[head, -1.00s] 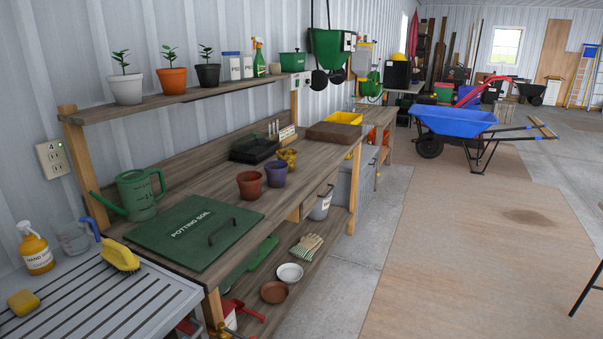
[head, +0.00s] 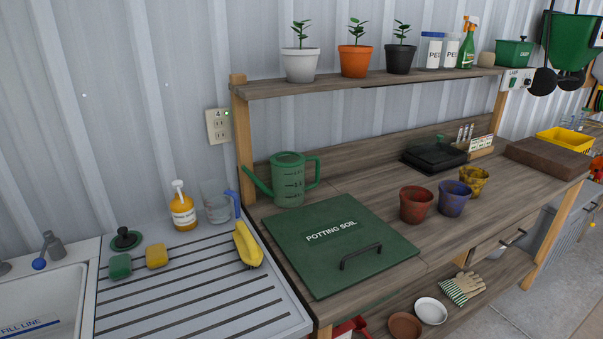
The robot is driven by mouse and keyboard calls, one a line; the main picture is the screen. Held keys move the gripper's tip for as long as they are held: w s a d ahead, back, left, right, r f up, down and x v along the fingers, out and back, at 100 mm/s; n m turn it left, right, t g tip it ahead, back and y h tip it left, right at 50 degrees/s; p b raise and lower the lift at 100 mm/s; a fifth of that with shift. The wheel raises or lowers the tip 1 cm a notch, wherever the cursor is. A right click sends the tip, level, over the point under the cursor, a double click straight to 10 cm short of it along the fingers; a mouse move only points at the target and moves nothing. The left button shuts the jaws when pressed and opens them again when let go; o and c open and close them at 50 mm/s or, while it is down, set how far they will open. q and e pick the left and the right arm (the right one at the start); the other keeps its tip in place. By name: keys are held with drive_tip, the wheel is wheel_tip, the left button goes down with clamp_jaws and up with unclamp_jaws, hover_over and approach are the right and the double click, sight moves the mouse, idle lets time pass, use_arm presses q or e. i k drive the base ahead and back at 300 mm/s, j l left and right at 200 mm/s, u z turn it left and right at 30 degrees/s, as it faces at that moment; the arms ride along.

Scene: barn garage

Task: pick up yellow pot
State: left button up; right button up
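The yellow pot (head: 473,181) stands upright on the wooden potting bench (head: 380,185), toward its right half. It is a small mottled yellow pot, and the blue-purple pot (head: 454,199) in front of it partly hides its lower left side. A red-brown pot (head: 416,204) stands to the left of the blue one. Neither of my grippers shows in the head view.
A green potting soil lid (head: 300,262) with a black handle lies left of the pots. A green watering can (head: 289,180) stands behind it. A black tray (head: 433,157) sits behind the pots. A shelf (head: 370,84) with plants runs above. A sink (head: 45,300) is at left.

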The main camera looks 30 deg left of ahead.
sight(472, 184)
drive_tip(key=u, duration=2.6)
drive_tip(key=l+z, duration=0.85)
drive_tip(key=k+l, duration=0.05)
drive_tip(key=l, duration=0.05)
